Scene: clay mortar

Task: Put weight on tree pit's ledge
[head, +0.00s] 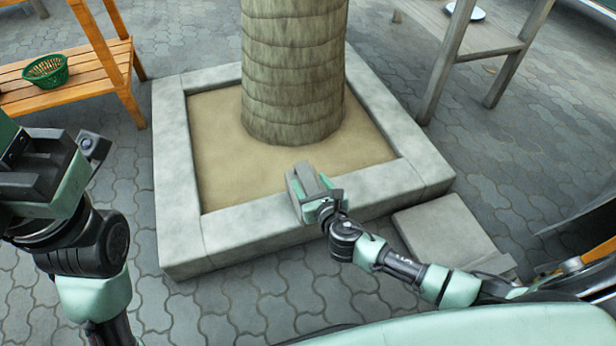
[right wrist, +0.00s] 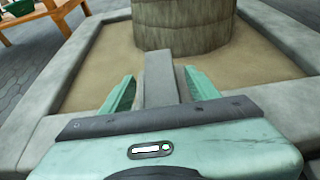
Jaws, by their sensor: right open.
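The tree pit's pale stone ledge (head: 245,228) frames a square of sand around the tree trunk (head: 293,70). A grey block-like weight (head: 299,184) is at the inner side of the front ledge; I cannot tell how much of it rests on the stone. My right gripper (head: 318,194) is at the weight. In the right wrist view the weight (right wrist: 161,88) stands between the two green fingers, with gaps on both sides, so the gripper is open around it. My left gripper (head: 48,165) is at the left edge, away from the pit, its jaws unclear.
A wooden bench (head: 75,80) with a green basket (head: 46,71) stands at the upper left. A grey table (head: 470,38) with a white plate is at the upper right. A flat stone slab (head: 445,235) lies right of the pit. Paving in front is clear.

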